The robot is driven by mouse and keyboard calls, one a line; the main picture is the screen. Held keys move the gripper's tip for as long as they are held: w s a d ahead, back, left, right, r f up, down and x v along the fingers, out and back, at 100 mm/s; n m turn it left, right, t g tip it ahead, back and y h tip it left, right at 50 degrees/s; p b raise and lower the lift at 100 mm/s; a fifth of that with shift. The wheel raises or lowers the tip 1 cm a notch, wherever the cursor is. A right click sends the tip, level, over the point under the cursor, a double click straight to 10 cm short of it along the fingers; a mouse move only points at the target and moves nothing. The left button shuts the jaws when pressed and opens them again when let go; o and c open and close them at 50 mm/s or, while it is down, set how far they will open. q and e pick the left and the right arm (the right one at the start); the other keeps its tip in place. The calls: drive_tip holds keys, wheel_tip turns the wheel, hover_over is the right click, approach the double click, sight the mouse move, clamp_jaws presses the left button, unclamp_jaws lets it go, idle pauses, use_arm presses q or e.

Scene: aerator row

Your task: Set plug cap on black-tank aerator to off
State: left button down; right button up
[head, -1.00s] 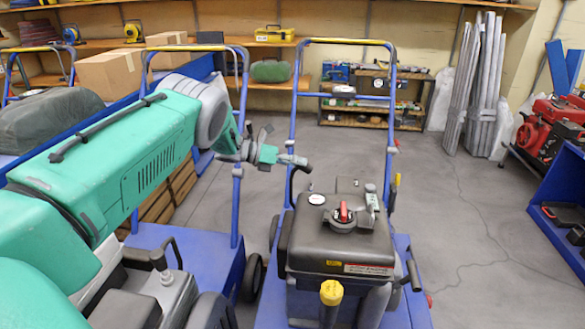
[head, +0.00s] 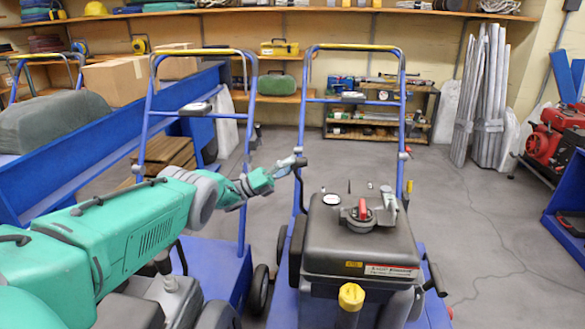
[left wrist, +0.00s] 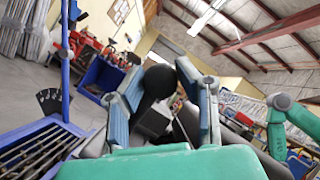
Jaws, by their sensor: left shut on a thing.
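The black-tank aerator (head: 345,250) stands on a blue cart at centre right of the head view. A round cap with a red handle (head: 362,208) sits on top of its tank. A yellow cap (head: 351,296) is at the tank's front. My left gripper (head: 297,163) is at the left blue post of the cart's handle, behind and left of the tank. It is shut on the black grip of a curved lever (head: 301,184). In the left wrist view the fingers (left wrist: 165,95) flank a rounded black end (left wrist: 159,81). My right gripper does not show.
The tall blue push handle (head: 402,110) rises behind the tank. Another blue cart with a similar handle (head: 146,110) stands to the left. A red machine (head: 555,133) and a blue bin are at the right. Grey floor (head: 470,235) is open between them.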

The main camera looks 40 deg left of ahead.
use_arm(q)
drive_tip(key=shift+s+a+f+n+t+b, duration=0.2)
drive_tip(key=shift+f+n+t+b, duration=0.15)
drive_tip(key=shift+f, duration=0.3)
drive_tip(key=c, duration=1.2)
unclamp_jaws()
drive_tip(key=shift+w, duration=0.1)
drive_tip(key=shift+r, duration=0.15)
drive_tip(key=shift+a, duration=0.1)
